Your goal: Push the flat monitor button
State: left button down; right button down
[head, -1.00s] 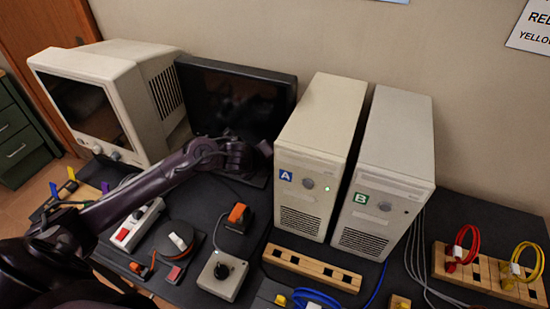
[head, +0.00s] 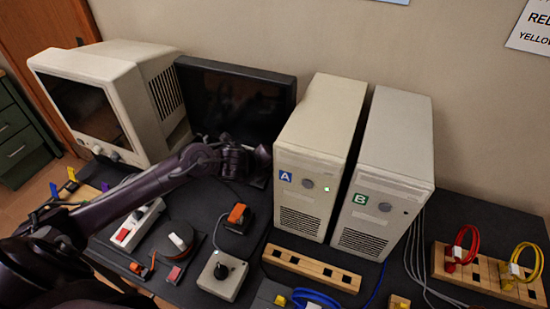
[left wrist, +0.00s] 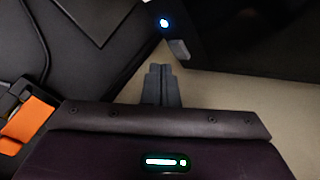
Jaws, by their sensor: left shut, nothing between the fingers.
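The flat monitor (head: 240,98) is black, upright and dark-screened, behind my left arm, between the beige CRT and tower A. My left gripper (head: 262,157) is at its lower right corner, close to tower A, and hides that part of the bezel. In the left wrist view my left gripper's fingers (left wrist: 160,72) are together and empty. Just beyond the tips is a small blue-white light (left wrist: 164,22) on a dark edge, with a small grey tab (left wrist: 179,48) beside it, apparently the button. I cannot tell whether the fingers touch it. My right gripper is out of view.
Tower A (head: 321,145) stands close right of my left gripper, with tower B (head: 391,170) beside it. The CRT monitor (head: 105,105) is at left. Below the arm are an orange rocker switch (head: 238,216), a grey knob box (head: 222,275) and a round dial (head: 177,243).

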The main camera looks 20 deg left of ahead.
pick_arm(q)
jog(key=s, duration=0.5)
jog(key=shift+s+d, duration=0.15)
jog(key=shift+s, duration=0.05)
dwell(0.5)
